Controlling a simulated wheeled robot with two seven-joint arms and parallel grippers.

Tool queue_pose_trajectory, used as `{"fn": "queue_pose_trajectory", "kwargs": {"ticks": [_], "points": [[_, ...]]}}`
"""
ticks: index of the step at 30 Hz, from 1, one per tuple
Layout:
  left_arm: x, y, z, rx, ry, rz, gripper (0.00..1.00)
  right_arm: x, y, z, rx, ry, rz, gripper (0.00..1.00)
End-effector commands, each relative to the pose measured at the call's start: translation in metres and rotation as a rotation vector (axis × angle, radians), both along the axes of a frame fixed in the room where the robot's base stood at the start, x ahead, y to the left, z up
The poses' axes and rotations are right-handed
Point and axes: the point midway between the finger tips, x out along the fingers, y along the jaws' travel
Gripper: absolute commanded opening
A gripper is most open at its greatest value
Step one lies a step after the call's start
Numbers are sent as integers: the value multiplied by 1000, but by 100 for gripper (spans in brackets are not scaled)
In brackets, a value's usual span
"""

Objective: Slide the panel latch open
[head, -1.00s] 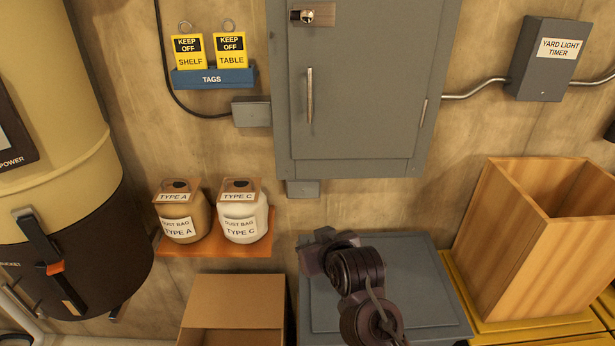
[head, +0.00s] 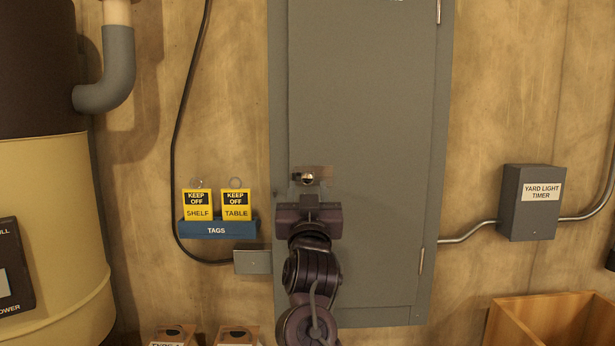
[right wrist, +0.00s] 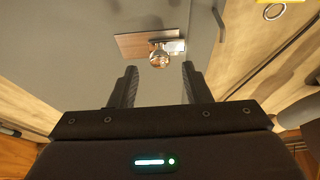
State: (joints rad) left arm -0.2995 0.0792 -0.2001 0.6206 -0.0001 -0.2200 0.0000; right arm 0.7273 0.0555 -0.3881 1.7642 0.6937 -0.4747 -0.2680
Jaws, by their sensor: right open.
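The grey panel door (head: 370,120) fills the middle of the head view, shut against its frame. Its latch (head: 308,178), a shiny metal knob on a small plate, sits near the door's left edge. In the right wrist view the latch knob (right wrist: 159,56) is beyond the fingertips, roughly between them, with its brownish plate (right wrist: 133,46) behind. My right gripper (head: 307,199) is just below the latch in the head view. Its two fingers (right wrist: 159,72) are apart with nothing between them. The door's long handle is hidden behind my right arm. My left gripper is not in view.
A blue tag holder (head: 217,229) with two yellow tags hangs left of the panel. A grey timer box (head: 529,203) is on the wall to the right, joined by conduit. A wooden box (head: 543,322) stands at the lower right.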

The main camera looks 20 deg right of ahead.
Motion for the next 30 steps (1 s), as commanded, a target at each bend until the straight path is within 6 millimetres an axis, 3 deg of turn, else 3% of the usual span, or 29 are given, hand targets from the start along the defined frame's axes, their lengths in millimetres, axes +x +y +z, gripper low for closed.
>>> {"fn": "queue_pose_trajectory", "kwargs": {"ticks": [6, 16, 25, 30], "points": [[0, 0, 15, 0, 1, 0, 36, 21, -6, 11, -1, 0, 0, 44], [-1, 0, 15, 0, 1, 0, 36, 24, -7, 10, 0, 1, 1, 42], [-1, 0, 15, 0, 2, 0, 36, 24, -7, 10, 0, 1, 1, 3], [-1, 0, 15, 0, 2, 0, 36, 24, -7, 9, 0, 1, 1, 0]]}}
